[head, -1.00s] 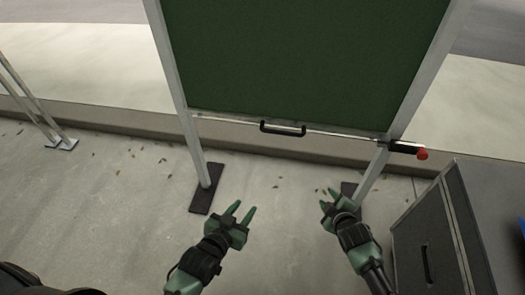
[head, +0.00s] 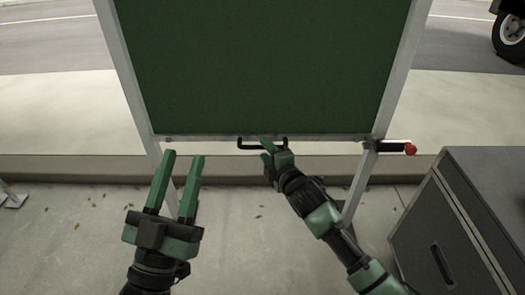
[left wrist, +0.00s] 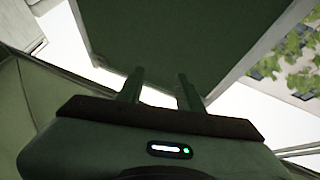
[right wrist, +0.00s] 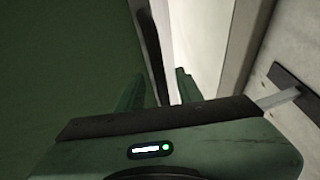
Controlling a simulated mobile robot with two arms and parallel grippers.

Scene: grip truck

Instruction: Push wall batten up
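A large dark green panel (head: 260,70) stands in a grey metal frame (head: 122,70). I take the panel with its lower rail as the wall batten, though I cannot be sure. A black handle (head: 248,147) is fixed at the panel's bottom edge. My right gripper (head: 265,145) is at the right part of this handle. In the right wrist view the handle (right wrist: 152,50) runs between the two spread fingers (right wrist: 158,88); contact is unclear. My left gripper (head: 184,155) is open and empty, pointing up below the panel's lower left. The left wrist view shows its fingers (left wrist: 157,85) apart.
A black lever with a red knob (head: 410,149) sticks out from the frame's right leg. A grey case (head: 470,220) stands at the lower right. A low kerb (head: 80,168) runs behind the frame. The concrete floor before the frame is mostly clear.

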